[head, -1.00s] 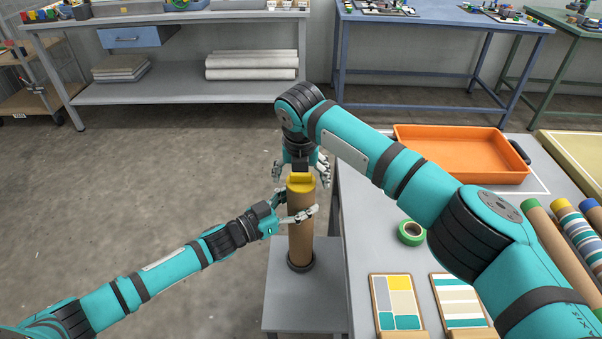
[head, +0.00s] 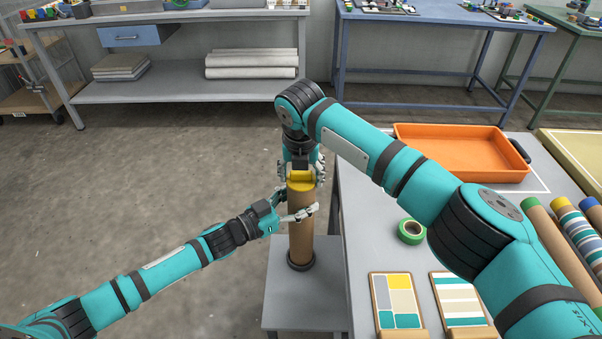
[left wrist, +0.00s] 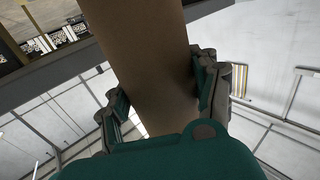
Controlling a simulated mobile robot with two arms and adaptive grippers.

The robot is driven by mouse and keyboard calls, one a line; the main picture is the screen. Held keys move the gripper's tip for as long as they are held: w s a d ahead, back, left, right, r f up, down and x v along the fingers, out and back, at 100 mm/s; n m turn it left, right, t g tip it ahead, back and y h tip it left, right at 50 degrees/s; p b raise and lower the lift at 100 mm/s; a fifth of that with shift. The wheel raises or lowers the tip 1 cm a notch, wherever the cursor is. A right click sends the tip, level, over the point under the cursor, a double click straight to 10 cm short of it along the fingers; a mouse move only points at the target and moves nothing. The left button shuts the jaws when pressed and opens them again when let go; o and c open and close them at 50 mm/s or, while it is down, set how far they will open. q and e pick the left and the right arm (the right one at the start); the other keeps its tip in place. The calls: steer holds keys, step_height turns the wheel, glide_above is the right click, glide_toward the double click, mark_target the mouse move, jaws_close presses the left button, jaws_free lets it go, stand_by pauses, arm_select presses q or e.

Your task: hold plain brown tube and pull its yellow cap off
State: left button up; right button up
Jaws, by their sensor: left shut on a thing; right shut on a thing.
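The plain brown tube (head: 301,235) stands upright on a small grey stand, its foot in a dark ring holder (head: 301,262). Its yellow cap (head: 301,181) sits on the top end. My left gripper (head: 302,213) is shut on the tube's upper part, below the cap. In the left wrist view the brown tube (left wrist: 145,60) runs between the two fingers of my left gripper (left wrist: 165,90). My right gripper (head: 301,172) comes from above and is shut on the yellow cap, with a finger on each side.
The grey table on the right holds an orange tray (head: 460,152), a green tape roll (head: 411,232), two pattern boards (head: 397,300) and several capped tubes (head: 572,245). My right arm passes over this table. The floor to the left is clear.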

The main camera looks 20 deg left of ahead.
mark_target(301, 172)
arm_select(q)
steer(key=shift+f, duration=0.1)
arm_select(e)
steer(key=shift+r, duration=2.3)
arm_select(q)
steer(key=o, duration=1.2)
steer(key=v, duration=1.2)
steer(key=shift+a, duration=0.1)
